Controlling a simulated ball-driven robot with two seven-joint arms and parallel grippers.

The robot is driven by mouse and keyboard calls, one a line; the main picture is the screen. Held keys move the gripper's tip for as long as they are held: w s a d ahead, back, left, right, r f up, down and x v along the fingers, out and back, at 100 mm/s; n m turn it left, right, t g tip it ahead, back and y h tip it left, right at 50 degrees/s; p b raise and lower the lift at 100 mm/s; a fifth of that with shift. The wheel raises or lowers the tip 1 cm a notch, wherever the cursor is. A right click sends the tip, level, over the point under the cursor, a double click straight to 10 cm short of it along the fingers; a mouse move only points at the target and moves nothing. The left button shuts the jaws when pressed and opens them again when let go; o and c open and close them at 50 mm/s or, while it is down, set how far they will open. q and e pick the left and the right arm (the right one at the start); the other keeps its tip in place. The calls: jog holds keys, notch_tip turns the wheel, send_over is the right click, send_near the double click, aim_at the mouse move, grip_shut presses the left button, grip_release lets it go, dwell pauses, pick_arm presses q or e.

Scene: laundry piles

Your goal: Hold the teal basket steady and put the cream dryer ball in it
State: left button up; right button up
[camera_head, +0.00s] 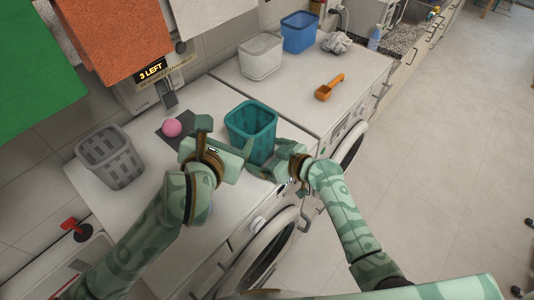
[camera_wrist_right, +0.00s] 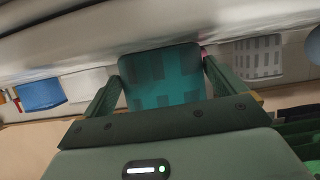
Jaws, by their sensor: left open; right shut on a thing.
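The teal basket (camera_head: 251,123) stands upright on the near white machine top. My right gripper (camera_head: 266,150) is shut on the teal basket, which also shows between its two fingers in the right wrist view (camera_wrist_right: 162,80). My left gripper (camera_head: 195,136) is open, left of the basket and close to a pink ball (camera_head: 172,128). The pink ball lies on a dark grey mat (camera_head: 178,142). No cream ball can be made out; the basket's inside is only partly visible.
A grey slotted basket (camera_head: 111,158) stands at the left. Towels hang at upper left.

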dwell(0.3)
jog(key=o, duration=0.6)
jog(key=v, duration=1.2)
jog(key=shift+f, duration=0.1)
jog(key=shift+s, duration=0.1)
